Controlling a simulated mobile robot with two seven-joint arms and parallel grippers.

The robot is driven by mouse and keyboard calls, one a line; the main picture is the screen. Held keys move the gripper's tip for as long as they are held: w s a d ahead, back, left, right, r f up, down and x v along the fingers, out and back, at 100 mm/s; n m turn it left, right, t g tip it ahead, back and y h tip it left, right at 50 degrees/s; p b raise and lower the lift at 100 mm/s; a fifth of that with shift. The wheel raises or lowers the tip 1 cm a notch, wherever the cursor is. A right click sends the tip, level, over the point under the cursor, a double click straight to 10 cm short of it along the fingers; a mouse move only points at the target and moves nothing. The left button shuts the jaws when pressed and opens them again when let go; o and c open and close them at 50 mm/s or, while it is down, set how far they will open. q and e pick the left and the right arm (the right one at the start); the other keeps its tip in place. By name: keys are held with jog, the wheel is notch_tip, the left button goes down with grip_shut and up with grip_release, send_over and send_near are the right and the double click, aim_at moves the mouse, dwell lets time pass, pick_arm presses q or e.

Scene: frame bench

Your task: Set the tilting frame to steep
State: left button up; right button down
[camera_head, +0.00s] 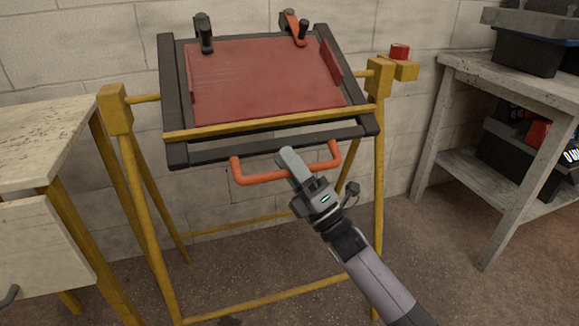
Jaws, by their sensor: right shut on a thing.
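The tilting frame (176,100) is a dark grey rectangle holding a red panel (265,80), carried on a yellow stand (147,205). It is tilted, with its near edge lower than its far edge. An orange handle (252,180) hangs from the near edge. My right gripper (290,160) is shut on the handle's bar, a little right of its middle. The fingers hide that part of the bar. A red knob (399,52) sits on a yellow block at the stand's right side. My left gripper is not in view.
Two clamps, one black (204,33) and one orange and black (296,28), sit on the frame's far edge. A workbench (45,140) stands at left, a grey shelf unit (470,75) with dark cases at right. A block wall is close behind.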

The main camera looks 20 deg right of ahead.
jog(key=shift+r, duration=0.2)
jog(key=c, duration=1.1)
grip_release()
jog(key=shift+o, duration=0.2)
jog(key=shift+f, duration=0.1)
jog(key=v, duration=0.7)
jog(key=shift+s+d, duration=0.1)
